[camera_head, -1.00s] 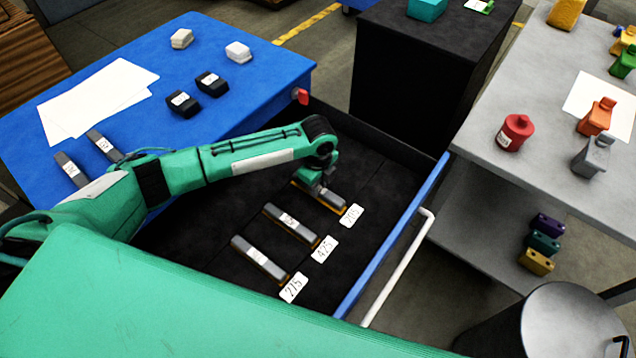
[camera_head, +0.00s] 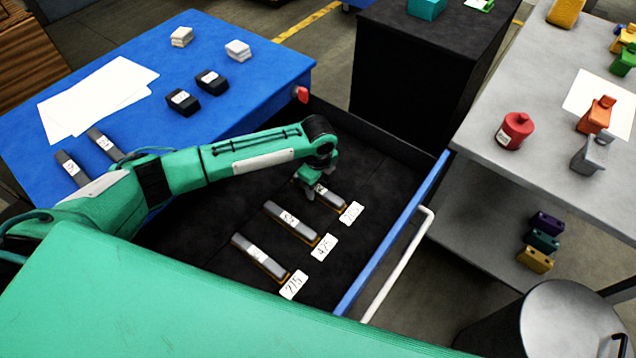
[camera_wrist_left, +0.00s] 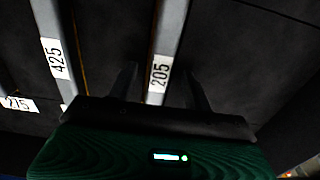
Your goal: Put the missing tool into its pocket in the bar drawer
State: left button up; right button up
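A grey bar labelled 205 (camera_head: 331,198) lies in the open bar drawer (camera_head: 385,185), along its pocket and in line with the 205 card (camera_head: 351,214). My left gripper (camera_head: 308,188) is just above its far end. In the left wrist view the two fingers (camera_wrist_left: 162,74) stand apart on either side of the 205 bar (camera_wrist_left: 168,35), with gaps showing. The arm hides part of the drawer. My right gripper is out of view.
Two more grey bars (camera_head: 70,168) lie on the blue table (camera_head: 250,80), with black and white blocks and papers. A grey table (camera_head: 490,140) with coloured containers stands right. The drawer's blue front (camera_head: 395,240) has a white handle. The drawer floor right of the bars is clear.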

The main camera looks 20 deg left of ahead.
pick_arm(q)
notch_tip(320, 180, up, 14)
dwell(0.6)
jog(key=shift+f, duration=0.15)
